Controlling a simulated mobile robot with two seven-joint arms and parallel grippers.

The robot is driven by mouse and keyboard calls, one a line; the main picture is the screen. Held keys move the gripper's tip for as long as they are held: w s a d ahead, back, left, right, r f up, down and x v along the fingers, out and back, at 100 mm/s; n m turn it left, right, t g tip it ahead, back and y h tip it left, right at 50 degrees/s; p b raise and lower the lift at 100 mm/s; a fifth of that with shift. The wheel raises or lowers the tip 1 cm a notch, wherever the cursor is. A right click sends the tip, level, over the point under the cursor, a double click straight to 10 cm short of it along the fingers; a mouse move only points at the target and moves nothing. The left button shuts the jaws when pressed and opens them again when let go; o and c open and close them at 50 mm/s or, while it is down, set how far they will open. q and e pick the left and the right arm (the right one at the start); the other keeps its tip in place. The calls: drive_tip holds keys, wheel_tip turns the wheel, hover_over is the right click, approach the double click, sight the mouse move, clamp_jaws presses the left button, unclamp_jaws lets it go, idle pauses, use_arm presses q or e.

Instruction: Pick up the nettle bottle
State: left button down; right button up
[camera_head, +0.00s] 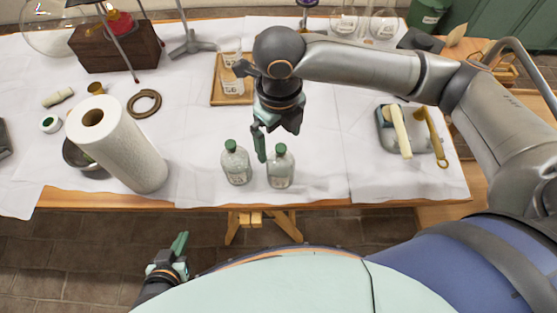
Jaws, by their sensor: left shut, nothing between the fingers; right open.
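Two clear glass bottles with green caps stand upright near the front edge of the table: a left bottle (236,167) and a right bottle (281,171). Both carry pale labels too small to read, so I cannot tell which is the nettle bottle. My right gripper (272,143) is open and points down just above and behind the bottles. One teal finger shows in the gap between the two caps, near the right bottle's cap; contact is not clear. My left gripper (180,248) is shut and empty, low in front of the table.
A paper towel roll (130,150) stands left of the bottles, beside a metal bowl (77,155). A wooden tray (217,97) with glass jars lies behind my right gripper. A tray with brushes (413,145) is at right. White cloth between is clear.

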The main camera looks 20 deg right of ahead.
sight(280, 163)
drive_tip(key=f, duration=1)
drive_tip(key=shift+d+f, duration=0.1)
drive_tip(key=shift+d, duration=0.1)
clamp_jaws()
idle(0.5)
